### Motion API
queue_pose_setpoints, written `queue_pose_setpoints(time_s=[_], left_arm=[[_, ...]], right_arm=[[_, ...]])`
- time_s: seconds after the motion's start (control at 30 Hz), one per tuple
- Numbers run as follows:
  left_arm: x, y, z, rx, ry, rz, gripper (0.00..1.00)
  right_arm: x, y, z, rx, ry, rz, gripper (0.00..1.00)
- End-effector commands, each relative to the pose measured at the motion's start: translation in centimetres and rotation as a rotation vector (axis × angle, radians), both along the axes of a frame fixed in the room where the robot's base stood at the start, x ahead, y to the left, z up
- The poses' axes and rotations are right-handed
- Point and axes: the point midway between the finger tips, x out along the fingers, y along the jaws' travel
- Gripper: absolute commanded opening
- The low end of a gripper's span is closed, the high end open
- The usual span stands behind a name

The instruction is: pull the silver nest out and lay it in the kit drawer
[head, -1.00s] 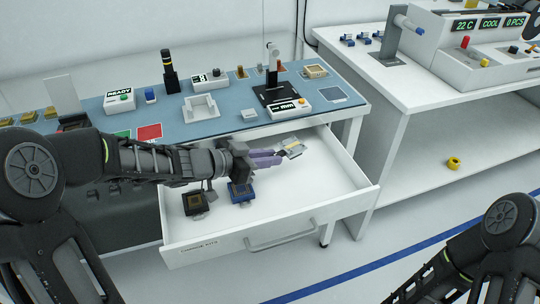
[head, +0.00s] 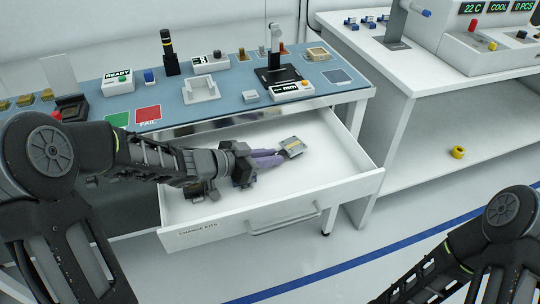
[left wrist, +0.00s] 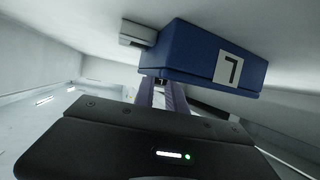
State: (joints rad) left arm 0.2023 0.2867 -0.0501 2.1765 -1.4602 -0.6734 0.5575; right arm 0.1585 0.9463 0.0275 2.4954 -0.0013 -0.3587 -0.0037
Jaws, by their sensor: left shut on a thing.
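The silver nest (head: 291,147), a flat plate with a tan middle, is at the purple fingertips of my left gripper (head: 268,158). The gripper is shut on it, inside the open kit drawer (head: 320,185). I cannot tell whether the nest touches the drawer floor. In the left wrist view the purple fingers (left wrist: 160,97) show, with the nest mostly hidden beyond the gripper body. A blue nest (left wrist: 205,55) with a white label is close beside the fingers; my gripper mostly covers it in the head view. My right gripper is out of view.
A dark nest (head: 195,190) lies at the drawer's left, partly behind my arm. The drawer's right side is bare. The blue-topped bench (head: 235,115) above carries a black stand (head: 275,75) and a grey block (head: 201,90). A yellow ring (head: 458,152) lies on the right shelf.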

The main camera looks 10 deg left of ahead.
Motion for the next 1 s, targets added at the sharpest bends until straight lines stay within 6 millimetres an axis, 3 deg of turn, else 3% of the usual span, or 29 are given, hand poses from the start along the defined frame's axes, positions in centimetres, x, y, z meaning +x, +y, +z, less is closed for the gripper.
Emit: queue_pose_setpoints(time_s=[0.33,0.37,0.67,1.0], left_arm=[[0.02,-0.01,0.08,-0.001,-0.001,0.0,0.0],[0.01,-0.02,0.08,-0.001,-0.001,0.0,0.17],[0.0,-0.02,0.06,-0.001,-0.001,0.0,0.41],[-0.23,0.24,0.22,0.0,0.0,0.001,0.41]], right_arm=[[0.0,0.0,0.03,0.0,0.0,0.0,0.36],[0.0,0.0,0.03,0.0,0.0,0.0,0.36],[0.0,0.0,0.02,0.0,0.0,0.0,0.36],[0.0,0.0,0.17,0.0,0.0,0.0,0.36]])
